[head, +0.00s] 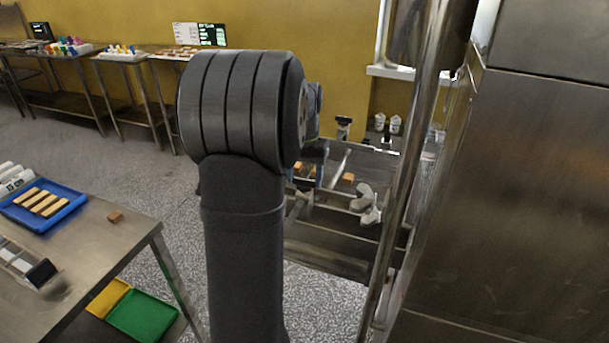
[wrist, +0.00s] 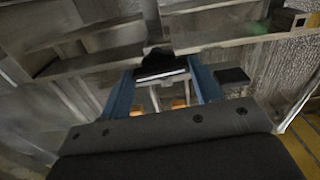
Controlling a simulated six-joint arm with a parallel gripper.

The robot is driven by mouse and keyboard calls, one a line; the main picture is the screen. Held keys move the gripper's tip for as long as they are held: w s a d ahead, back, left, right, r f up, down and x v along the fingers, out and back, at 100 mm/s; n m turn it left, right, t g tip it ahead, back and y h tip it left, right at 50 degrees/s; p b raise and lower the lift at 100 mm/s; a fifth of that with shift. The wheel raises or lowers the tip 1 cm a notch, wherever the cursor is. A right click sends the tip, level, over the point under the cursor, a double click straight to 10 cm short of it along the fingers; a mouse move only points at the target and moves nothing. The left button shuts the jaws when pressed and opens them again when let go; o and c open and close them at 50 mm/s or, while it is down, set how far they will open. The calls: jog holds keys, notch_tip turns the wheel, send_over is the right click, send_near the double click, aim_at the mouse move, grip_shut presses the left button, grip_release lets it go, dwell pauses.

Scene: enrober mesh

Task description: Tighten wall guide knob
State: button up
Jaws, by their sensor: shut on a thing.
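My gripper (wrist: 162,74) shows in the wrist view with its two blue fingers on either side of a dark piece with a pale bar across it, which I take for the wall guide knob (wrist: 158,58). The jaws are shut on it. It sits against a metal rail of the machine. In the head view my dark arm hides most of the gripper and the held knob. A light grey lobed piece (head: 368,203) sits on the rails to the right, apart from the arm. How far the knob is turned cannot be told.
Orange-brown pieces (head: 348,178) lie on the machine bed. A steel post (head: 408,160) and a large steel cabinet (head: 540,190) stand close on the right. A steel table (head: 95,245) with a blue tray (head: 22,216) is at the left. Floor shows between.

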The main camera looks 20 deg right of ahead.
aim_at(305, 179)
jog(key=shift+m, duration=0.4)
jog(key=o, duration=1)
jog(key=shift+r, duration=0.1)
notch_tip(305, 179, up, 17)
jog(key=shift+r, duration=0.1)
dwell(0.3)
notch_tip(305, 179, down, 18)
jog(key=shift+r, duration=0.25)
dwell(0.4)
